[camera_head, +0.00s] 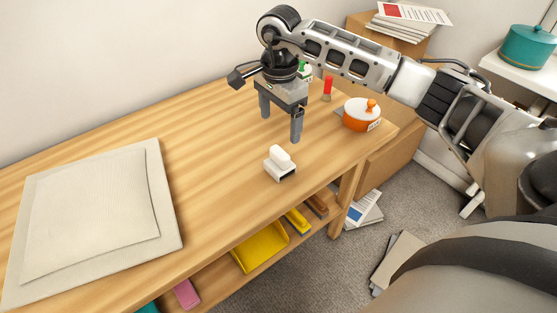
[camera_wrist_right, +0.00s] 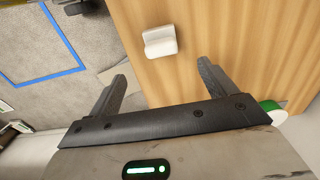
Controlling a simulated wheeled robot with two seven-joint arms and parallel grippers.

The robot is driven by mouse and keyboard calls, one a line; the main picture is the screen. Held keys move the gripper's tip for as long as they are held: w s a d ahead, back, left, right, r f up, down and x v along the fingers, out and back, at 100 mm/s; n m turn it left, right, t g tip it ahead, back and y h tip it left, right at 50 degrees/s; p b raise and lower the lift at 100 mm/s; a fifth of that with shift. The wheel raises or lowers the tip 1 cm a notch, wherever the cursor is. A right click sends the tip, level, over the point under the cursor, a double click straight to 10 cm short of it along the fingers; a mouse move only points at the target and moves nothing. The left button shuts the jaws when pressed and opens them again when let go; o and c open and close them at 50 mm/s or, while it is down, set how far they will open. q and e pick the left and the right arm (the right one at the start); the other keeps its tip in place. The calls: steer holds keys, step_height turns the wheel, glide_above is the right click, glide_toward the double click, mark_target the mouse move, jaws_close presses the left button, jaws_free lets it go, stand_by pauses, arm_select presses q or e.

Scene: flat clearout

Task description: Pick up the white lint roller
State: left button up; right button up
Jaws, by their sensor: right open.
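The white lint roller (camera_head: 279,160) lies on the wooden table near its front edge, a small white piece with a dark underside. In the right wrist view the lint roller (camera_wrist_right: 161,41) shows beyond the fingertips, between their two lines. My right gripper (camera_head: 281,120) is open and empty above the table, behind the roller in the head view and apart from it. Its two spread fingers also show in the right wrist view (camera_wrist_right: 161,78). My left gripper is in neither view.
A large pale mat (camera_head: 165,205) lies on the left of the table. An orange-and-white pot (camera_head: 361,115) and a red-topped item (camera_head: 327,88) stand near the right end. A yellow tray (camera_head: 260,248) sits on the lower shelf. The table between mat and roller is clear.

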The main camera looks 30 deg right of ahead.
mark_target(280, 151)
step_height(280, 151, down, 6)
steer(key=shift+f, duration=0.2)
steer(key=shift+w+d+f+p, duration=0.1)
steer(key=shift+f+p, duration=0.55)
steer(key=shift+f, duration=2.25)
steer(key=c, duration=1.1)
